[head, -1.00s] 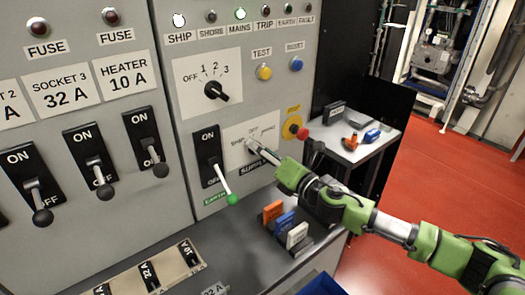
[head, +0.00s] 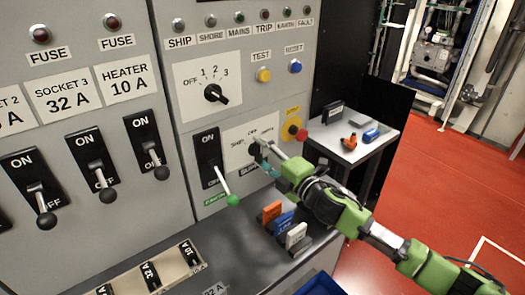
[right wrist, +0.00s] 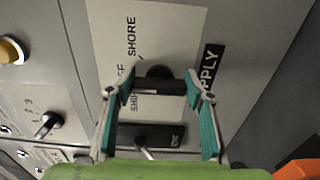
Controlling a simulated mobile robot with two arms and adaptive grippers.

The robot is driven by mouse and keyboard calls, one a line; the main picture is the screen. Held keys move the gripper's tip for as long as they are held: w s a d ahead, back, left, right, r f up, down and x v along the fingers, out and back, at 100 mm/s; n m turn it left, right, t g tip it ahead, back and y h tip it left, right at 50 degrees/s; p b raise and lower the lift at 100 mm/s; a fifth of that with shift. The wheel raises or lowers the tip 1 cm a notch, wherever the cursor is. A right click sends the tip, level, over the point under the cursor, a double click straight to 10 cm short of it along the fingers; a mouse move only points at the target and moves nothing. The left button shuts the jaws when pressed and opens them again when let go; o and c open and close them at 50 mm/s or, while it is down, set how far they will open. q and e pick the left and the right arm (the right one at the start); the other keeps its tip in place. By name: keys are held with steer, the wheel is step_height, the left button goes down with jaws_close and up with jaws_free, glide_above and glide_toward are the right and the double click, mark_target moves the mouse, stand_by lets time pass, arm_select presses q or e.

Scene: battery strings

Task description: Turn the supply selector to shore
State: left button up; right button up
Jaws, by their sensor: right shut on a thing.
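The supply selector is a black knob on a white plate (head: 236,134) marked ship, off and shore, low on the grey panel in the head view. Its dark handle (right wrist: 160,87) lies crosswise in the right wrist view, between the two teal-padded fingers of my right gripper (right wrist: 160,100). In the head view my right gripper (head: 262,155) reaches in from the right and covers much of the knob. It is shut on the handle. I cannot tell which mark the knob points to. My left gripper is out of view.
A green-tipped earth lever (head: 232,200) hangs just left of the selector. A red-on-yellow stop button (head: 293,131) is close on the right. Orange, blue and white tagged blocks (head: 284,225) stand on the ledge below. A row of lamps (head: 239,16) above is dark.

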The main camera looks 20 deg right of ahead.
steer(key=m+p, duration=0.1)
steer(key=m, duration=0.3)
steer(key=shift+f+m, duration=0.1)
steer(key=shift+m, duration=0.2)
steer(key=m+p, duration=0.2)
steer(key=m, duration=0.2)
steer(key=shift+a+f, duration=0.1)
steer(key=shift+f, duration=0.05)
steer(key=shift+m, duration=0.3)
steer(key=o, duration=1.1)
steer(key=shift+s, duration=0.1)
steer(key=v, duration=1.2)
